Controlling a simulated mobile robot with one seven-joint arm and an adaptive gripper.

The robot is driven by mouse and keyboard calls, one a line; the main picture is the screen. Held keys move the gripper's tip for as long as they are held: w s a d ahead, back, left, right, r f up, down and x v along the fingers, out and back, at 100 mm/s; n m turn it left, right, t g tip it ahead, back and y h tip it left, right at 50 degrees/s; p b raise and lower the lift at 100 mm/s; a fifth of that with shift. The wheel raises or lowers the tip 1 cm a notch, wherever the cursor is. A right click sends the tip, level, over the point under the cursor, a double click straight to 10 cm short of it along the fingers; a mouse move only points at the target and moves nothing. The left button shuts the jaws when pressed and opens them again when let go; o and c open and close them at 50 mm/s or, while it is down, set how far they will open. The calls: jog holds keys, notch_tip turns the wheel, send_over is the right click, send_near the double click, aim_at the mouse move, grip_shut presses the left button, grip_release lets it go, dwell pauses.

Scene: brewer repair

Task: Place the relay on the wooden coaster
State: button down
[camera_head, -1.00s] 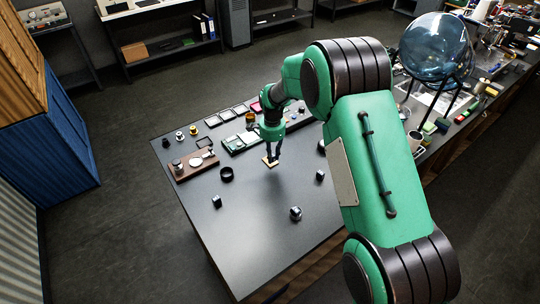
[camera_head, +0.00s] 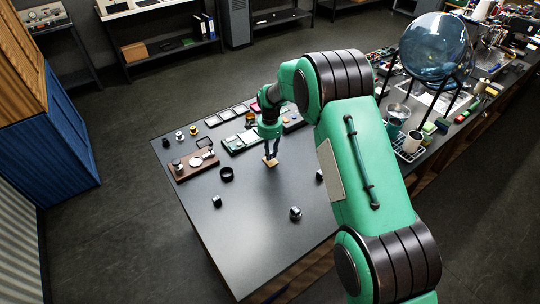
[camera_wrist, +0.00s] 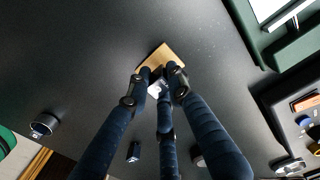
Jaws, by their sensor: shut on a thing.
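The wooden coaster (camera_head: 270,162) is a small tan square on the dark table, with my gripper directly above it. It also shows in the wrist view (camera_wrist: 172,54), partly covered by the fingertips. My gripper (camera_head: 271,153) points down with its fingers close together. In the wrist view my gripper (camera_wrist: 158,84) is shut on a small pale grey piece, which looks like the relay (camera_wrist: 155,89). The fingers hide most of it. The relay is over or at the coaster's near edge; I cannot tell whether it touches the wood.
A brown wooden tray (camera_head: 196,166) with small parts lies to the left. A black ring (camera_head: 227,174) and small dark blocks (camera_head: 216,201) stand on the table. A green tray (camera_head: 240,143) is behind the coaster. The front of the table is mostly clear.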

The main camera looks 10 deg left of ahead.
jog(key=shift+f, duration=0.8)
jog(key=shift+f, duration=0.15)
jog(key=c, duration=1.6)
grip_release()
jog(key=shift+o, duration=0.2)
notch_tip(320, 180, up, 12)
jog(key=shift+r, duration=0.15)
jog(key=shift+r, duration=0.1)
